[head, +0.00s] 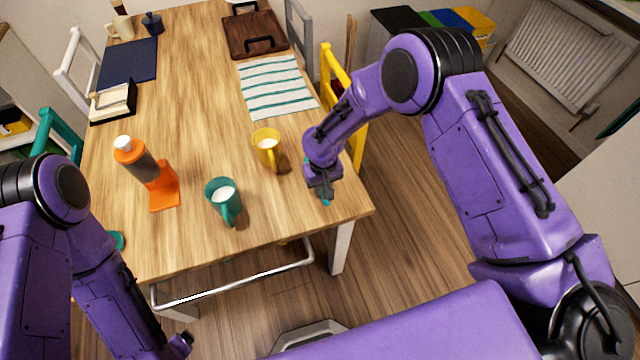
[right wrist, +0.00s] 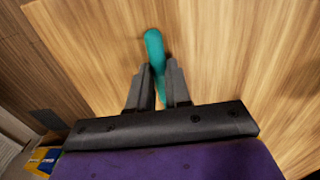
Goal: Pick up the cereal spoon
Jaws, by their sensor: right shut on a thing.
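My right gripper (head: 322,190) is over the right front part of the wooden table. It is shut on a teal spoon (head: 326,202), of which only a small tip shows past the fingers in the head view. In the right wrist view the rounded teal end of the spoon (right wrist: 154,45) sticks out between the two fingers of the right gripper (right wrist: 160,85), close above the wood.
A teal mug (head: 214,188) and a yellow mug (head: 262,140), both with white contents, stand left of my right gripper. A striped cloth (head: 275,88) lies behind. A yellow chair (head: 358,130) stands at the right edge.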

